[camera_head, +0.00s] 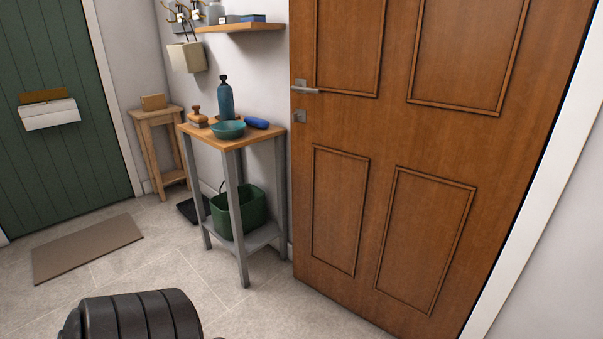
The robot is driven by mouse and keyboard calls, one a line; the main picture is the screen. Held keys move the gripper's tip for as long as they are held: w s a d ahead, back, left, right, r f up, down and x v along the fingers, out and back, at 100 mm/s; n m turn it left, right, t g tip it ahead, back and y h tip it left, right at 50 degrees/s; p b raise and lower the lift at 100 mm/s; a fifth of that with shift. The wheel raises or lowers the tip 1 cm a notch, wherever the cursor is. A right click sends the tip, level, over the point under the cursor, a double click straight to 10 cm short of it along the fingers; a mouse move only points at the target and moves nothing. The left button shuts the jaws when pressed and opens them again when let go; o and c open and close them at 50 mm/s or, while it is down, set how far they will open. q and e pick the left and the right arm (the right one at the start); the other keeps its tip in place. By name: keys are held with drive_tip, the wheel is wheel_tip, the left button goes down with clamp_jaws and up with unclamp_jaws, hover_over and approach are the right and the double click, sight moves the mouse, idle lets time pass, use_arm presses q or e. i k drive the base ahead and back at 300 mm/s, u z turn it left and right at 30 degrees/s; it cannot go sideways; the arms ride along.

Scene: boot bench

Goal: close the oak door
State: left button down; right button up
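The oak door (390,140) is a brown panelled door filling the right half of the head view. Its right side runs along a white frame (545,210). Its left edge stands free of any visible frame and overlaps the wall behind, so it appears to stand open into the room. A silver lever handle (306,89) sits near that left edge, with a small lock plate (300,116) below it. Neither of my grippers is in view. A dark ribbed part of mine shows at the bottom left, and nothing visible touches the door.
A grey-legged table (205,134) with a bottle, bowl and brush stands left of the door's free edge, a green basket (240,212) on its lower shelf. A wooden stool (155,115), a mat (88,247) and a green door (65,150) are further left. Tiled floor before the door is clear.

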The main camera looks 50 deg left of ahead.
sight(415, 158)
drive_tip(key=u, duration=0.65)
drive_tip(key=i, duration=1.15)
drive_tip(key=u, duration=0.15)
